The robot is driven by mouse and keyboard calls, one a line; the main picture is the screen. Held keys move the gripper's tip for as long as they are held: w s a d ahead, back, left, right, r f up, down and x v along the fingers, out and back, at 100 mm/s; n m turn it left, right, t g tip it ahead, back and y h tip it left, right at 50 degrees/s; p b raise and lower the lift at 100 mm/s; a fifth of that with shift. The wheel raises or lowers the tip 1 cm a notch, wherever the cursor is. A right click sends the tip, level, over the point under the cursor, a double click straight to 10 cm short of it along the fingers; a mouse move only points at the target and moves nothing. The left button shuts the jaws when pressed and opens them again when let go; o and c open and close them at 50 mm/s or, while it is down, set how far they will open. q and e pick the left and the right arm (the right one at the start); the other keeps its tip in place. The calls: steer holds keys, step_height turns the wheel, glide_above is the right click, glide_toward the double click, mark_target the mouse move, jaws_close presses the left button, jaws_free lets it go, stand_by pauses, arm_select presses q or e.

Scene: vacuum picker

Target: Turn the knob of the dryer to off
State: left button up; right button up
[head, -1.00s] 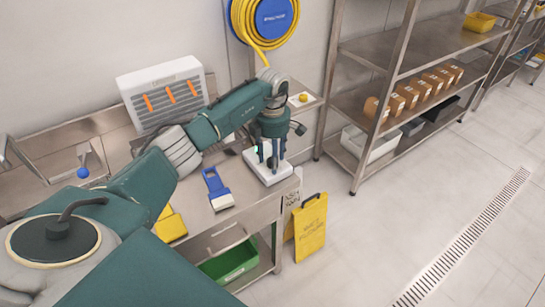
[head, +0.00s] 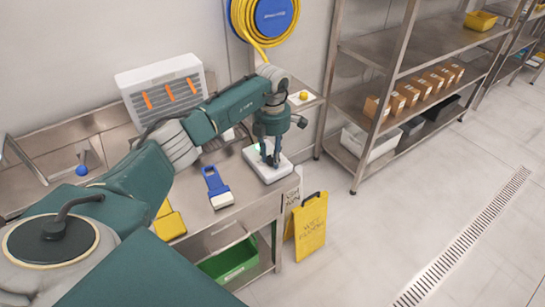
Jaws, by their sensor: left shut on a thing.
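A white unit with a slatted front and several orange strips (head: 170,92) stands against the wall at the back of the steel counter; it appears to be the dryer. A flat white box (head: 283,173) lies on the counter's right end, with a small green light near its back left edge. My left gripper (head: 270,160) points down over the middle of this box. Its fingers are closed on a small part on the box top, apparently the knob, which they mostly hide. The knob's pointer and markings cannot be read. My right gripper is not in view.
A blue-and-white tool (head: 216,187) lies on the counter left of the box. A yellow item (head: 170,224) is at the front edge. A yellow floor sign (head: 311,226) stands at the counter's right side. A green bin (head: 230,261) is below. Steel shelves (head: 420,50) stand right.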

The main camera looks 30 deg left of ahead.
mark_target(272, 157)
arm_select(q)
steer(key=n, duration=0.5)
steer(key=shift+n+b, duration=0.3)
steer(key=shift+b, duration=0.1)
steer(key=n, duration=0.5)
steer(key=shift+n, duration=0.4)
steer(key=o, duration=1.1)
steer(key=shift+o, duration=0.2)
step_height(272, 157, up, 12)
